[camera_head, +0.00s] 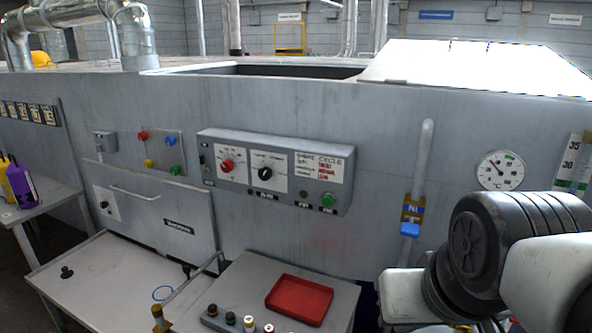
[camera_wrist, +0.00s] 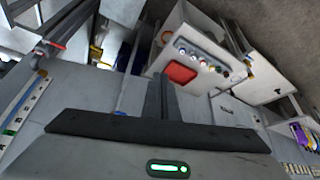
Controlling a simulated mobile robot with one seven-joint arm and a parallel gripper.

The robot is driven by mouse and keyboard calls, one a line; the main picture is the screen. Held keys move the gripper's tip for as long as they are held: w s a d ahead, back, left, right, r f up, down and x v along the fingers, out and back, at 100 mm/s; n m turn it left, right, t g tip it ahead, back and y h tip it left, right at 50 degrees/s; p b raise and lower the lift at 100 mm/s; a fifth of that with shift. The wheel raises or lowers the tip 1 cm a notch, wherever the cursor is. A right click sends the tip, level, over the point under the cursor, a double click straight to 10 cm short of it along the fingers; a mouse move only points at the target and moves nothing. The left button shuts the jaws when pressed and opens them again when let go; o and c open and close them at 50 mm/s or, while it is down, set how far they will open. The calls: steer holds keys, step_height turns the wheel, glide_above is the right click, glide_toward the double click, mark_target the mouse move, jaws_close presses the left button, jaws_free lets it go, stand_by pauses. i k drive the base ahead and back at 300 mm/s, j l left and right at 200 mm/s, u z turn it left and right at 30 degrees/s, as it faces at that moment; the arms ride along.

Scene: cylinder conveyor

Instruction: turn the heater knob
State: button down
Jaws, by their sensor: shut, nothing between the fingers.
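A grey control box (camera_head: 325,204) is mounted on the front of the large grey machine in the head view. It carries a red knob (camera_head: 227,166) at the left and a black knob (camera_head: 265,174) in the middle, each on a white dial plate. The labels are too small to tell which one is the heater knob. My gripper (camera_wrist: 161,97) is shut and empty in the wrist view, apart from everything. My arm fills the lower right of the head view, well right of the knobs. I cannot make out the knobs in the wrist view.
A red tray (camera_head: 299,298) and several buttons sit on a grey cabinet below the box; the tray also shows in the wrist view (camera_wrist: 181,73).

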mark_target(227, 165)
steer(key=k+j+u, duration=0.15)
steer(key=j, duration=0.25)
steer(key=k+j+u, duration=0.15)
steer(key=j, duration=0.25)
steer(key=i+j+u, duration=0.1)
steer(key=j, duration=0.25)
steer(key=i+j+u, duration=0.15)
steer(key=j, duration=0.25)
steer(key=i+j+u, duration=0.1)
steer(key=j, duration=0.25)
steer(key=i+j+u, duration=0.25)
steer(key=i, duration=0.15)
steer(key=l, duration=0.1)
